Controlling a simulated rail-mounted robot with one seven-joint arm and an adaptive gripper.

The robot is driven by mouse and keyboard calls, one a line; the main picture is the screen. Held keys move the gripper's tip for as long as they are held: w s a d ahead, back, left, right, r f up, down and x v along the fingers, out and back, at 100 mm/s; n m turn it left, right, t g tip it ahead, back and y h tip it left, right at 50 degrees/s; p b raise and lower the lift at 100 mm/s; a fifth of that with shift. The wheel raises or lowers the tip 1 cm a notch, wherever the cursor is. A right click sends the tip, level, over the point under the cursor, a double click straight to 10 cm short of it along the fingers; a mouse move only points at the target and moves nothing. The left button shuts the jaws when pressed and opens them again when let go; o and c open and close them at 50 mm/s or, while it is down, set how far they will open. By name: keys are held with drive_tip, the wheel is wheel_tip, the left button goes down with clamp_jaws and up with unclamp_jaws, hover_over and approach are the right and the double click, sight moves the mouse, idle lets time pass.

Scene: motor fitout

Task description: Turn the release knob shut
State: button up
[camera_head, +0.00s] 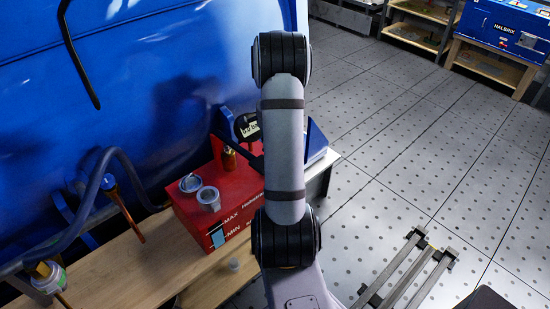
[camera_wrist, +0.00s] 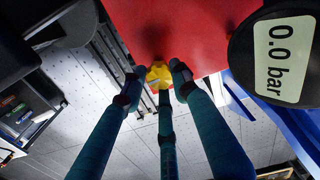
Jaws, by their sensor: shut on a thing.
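The release knob (camera_wrist: 159,73) is a small yellow piece at the edge of a red surface in the wrist view. My gripper (camera_wrist: 158,84) has its teal fingers closed around it, with dark fingertips on either side and a third finger below. Much of the knob shows between the fingertips, but its turn angle cannot be told. In the head view my arm hides most of the gripper. A red box (camera_head: 228,192) stands below the blue tank there. A round black gauge (camera_wrist: 285,55) reading 0.0 bar is close on the right in the wrist view.
A wooden bench (camera_head: 130,268) runs beneath. A dark hose (camera_head: 90,205) hangs at left by the blue tank (camera_head: 150,60). The tiled floor (camera_head: 390,130) at right is largely clear.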

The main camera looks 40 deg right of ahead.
drive_tip(key=shift+w+d+r+m, duration=0.15)
drive_tip(key=shift+d+m, duration=0.05)
drive_tip(key=shift+m, duration=0.4)
drive_tip(key=o, duration=0.9)
drive_tip(key=shift+d, duration=0.1)
drive_tip(key=shift+o, duration=1.2)
wheel_tip(320, 180, up, 12)
